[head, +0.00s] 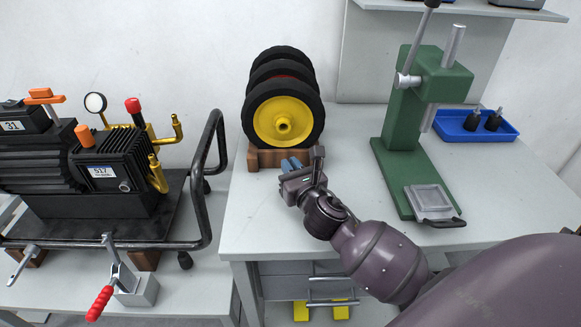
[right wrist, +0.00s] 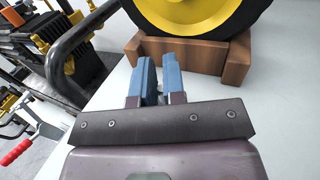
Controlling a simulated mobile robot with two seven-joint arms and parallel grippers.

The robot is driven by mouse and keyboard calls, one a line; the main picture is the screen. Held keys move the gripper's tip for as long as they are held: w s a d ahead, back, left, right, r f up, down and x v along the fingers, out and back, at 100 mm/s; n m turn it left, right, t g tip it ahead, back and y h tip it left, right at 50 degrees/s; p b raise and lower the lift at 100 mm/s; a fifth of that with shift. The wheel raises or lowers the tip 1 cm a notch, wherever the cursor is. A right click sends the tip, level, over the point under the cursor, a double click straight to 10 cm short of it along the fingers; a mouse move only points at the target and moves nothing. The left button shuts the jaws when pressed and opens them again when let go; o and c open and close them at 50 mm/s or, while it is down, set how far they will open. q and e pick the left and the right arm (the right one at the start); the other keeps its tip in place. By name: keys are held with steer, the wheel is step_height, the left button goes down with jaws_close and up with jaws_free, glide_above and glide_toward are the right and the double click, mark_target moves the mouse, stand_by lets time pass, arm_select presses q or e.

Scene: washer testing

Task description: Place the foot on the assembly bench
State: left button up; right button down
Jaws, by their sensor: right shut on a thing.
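My right gripper (head: 291,163) is low over the light grey assembly bench (head: 275,215), just in front of the wooden wheel block. My left gripper is not in view.
Yellow-hubbed black wheels (head: 284,118) stand in a wooden block (head: 266,158). A green press (head: 405,150) stands to the right. At left, a black machine (head: 95,185) rests on a tubular frame (head: 213,150) with a red-handled clamp (head: 101,303). The bench's front left is clear.

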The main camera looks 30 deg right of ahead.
steer(key=shift+f, duration=0.2)
steer(key=c, duration=1.2)
jaws_free()
steer(key=shift+r, duration=0.2)
steer(key=shift+s, duration=0.2)
steer(key=s, duration=0.3)
steer(key=s+a, duration=0.1)
steer(key=s, duration=0.3)
steer(key=s+a, duration=0.1)
steer(key=s, duration=0.3)
steer(key=shift+s, duration=0.25)
steer(key=shift+d, duration=0.1)
